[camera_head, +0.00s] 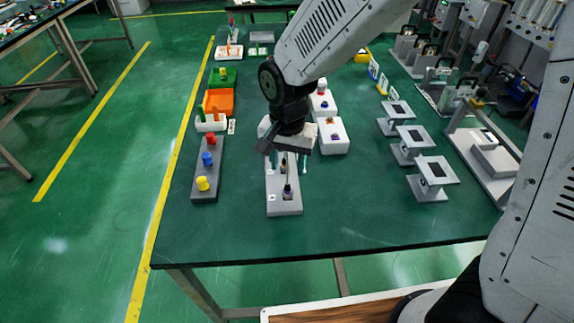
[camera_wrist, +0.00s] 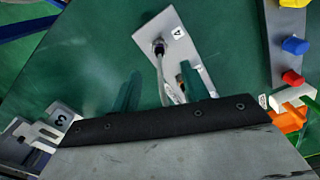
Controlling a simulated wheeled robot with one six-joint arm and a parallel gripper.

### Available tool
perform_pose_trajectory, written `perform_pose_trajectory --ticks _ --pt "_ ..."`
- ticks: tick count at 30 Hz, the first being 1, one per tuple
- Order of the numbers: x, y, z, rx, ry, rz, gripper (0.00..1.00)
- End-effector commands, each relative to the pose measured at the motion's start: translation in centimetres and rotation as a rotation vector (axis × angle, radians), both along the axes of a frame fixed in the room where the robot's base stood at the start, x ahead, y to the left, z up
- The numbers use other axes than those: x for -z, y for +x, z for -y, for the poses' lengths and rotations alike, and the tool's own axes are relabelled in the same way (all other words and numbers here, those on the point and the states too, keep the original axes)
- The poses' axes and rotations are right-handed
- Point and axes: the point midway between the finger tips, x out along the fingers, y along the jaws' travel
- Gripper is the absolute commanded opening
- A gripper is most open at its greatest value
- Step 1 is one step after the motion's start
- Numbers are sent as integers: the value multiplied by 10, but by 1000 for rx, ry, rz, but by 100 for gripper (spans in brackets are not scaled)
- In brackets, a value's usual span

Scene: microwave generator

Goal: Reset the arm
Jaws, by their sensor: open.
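My gripper (camera_head: 289,163) hangs from my arm over the table, with its teal fingers apart. It also shows in the wrist view (camera_wrist: 160,88), open, with nothing clearly held. Below it lies a light grey board marked 4 (camera_head: 284,209), which also shows in the wrist view (camera_wrist: 178,36). A dark connector (camera_head: 287,192) stands on the board's near end, and a pale cable (camera_wrist: 163,78) runs from it toward the gap between the fingers. Whether the fingers touch the cable, I cannot tell. The board's far part is hidden behind my gripper.
Left of the board is a dark strip (camera_head: 207,158) with red, blue and yellow knobs, and behind it an orange bin (camera_head: 219,101). White blocks (camera_head: 333,143) stand to the right, then grey stands (camera_head: 432,179). The table's (camera_head: 335,228) front strip is clear.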

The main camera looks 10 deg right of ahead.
Motion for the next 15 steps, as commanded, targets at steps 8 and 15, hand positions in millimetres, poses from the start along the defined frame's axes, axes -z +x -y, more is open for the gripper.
perform_pose_trajectory --ticks 8,15 --pt "0 0 0 0 0 0 45" --pt "2 -12 7 -128 -24 -51 45"
